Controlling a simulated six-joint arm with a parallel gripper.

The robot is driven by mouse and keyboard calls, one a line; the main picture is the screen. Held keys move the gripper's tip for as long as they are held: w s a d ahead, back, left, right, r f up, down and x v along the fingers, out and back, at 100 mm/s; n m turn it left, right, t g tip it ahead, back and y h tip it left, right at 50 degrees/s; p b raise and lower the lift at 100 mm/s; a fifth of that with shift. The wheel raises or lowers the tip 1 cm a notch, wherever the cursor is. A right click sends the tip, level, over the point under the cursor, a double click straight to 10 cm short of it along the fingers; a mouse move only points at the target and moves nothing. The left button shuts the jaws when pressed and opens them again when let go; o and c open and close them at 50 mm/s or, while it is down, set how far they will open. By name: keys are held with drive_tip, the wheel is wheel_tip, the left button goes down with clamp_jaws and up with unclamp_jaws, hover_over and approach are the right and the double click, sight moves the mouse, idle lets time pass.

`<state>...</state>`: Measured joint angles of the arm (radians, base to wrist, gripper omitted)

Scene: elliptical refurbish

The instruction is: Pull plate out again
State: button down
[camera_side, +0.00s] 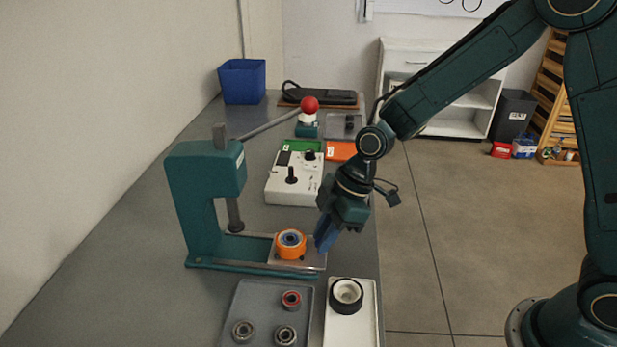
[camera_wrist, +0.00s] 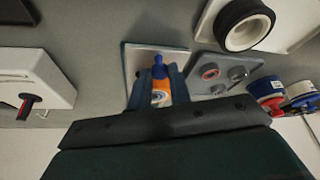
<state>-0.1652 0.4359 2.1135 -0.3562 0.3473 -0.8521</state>
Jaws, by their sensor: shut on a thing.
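The plate (camera_side: 314,259) is a flat light metal piece at the right end of the green press (camera_side: 197,195). An orange ring with a blue-grey centre (camera_side: 291,243) sits on it, to the right of the press ram. The plate also shows in the wrist view (camera_wrist: 140,55). My gripper (camera_side: 324,240) is at the plate's right edge, its blue fingers pointing down. In the wrist view the fingers close around a small blue knob (camera_wrist: 158,66), with the orange ring showing between them. The exact contact is partly hidden.
A grey tray (camera_side: 262,293) with several bearings and a white tray (camera_side: 366,299) with a black-rimmed wheel (camera_side: 346,294) lie in front. A white control box (camera_side: 296,186) stands behind. The press lever with a red ball (camera_side: 309,104) reaches back. The table's right edge is close.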

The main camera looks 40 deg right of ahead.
drive_tip(key=shift+s+d, duration=0.15)
drive_tip(key=shift+d, duration=0.05)
drive_tip(key=c, duration=1.6)
unclamp_jaws()
drive_tip(key=o, duration=0.3)
drive_tip(key=shift+r, duration=0.15)
drive_tip(key=v, duration=1.3)
drive_tip(key=shift+r, duration=0.25)
drive_tip(key=shift+s+d+r, duration=0.1)
drive_tip(key=shift+d, duration=0.05)
